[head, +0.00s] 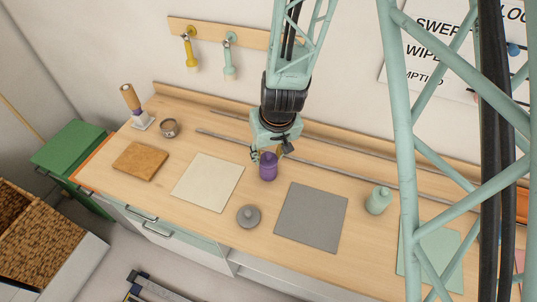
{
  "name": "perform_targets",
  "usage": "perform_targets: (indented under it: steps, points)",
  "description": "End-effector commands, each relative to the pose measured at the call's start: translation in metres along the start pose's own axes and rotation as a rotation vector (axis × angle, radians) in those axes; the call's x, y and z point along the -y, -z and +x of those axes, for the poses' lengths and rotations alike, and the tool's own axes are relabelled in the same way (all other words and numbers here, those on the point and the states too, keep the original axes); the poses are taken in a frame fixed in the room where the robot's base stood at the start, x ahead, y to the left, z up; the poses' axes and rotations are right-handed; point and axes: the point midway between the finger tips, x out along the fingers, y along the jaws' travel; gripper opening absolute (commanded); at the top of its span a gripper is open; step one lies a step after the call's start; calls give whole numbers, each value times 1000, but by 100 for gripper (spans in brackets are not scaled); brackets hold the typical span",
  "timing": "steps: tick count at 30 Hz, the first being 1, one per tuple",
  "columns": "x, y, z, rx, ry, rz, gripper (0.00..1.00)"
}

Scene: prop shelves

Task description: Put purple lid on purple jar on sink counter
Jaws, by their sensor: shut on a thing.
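The purple jar (268,173) stands upright on the light wooden counter, in the middle of the head view. The purple lid (268,157) shows at the top of the jar, with a small knob. My gripper (271,151) points down from above and is shut on the lid, just at the jar's top. The fingers are small and partly hidden. I cannot tell whether the lid is fully seated on the jar's rim.
A grey round lid (249,216) lies in front of the jar, between a cream mat (207,182) and a grey mat (311,218). A pale green jar (379,200) stands to the right. A brown board (140,161) lies left. Thin metal rails (340,173) run behind.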

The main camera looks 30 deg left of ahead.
Motion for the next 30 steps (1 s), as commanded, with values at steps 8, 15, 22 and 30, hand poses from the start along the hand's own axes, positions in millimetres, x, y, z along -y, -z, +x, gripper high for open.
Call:
perform_targets:
  steps: [8,15,22,30]
  points:
    - [0,0,0,0,0,0,30]
    - [0,0,0,0,0,-1,37]
    - [0,0,0,0,0,-1,52]
    - [0,0,0,0,0,-1,63]
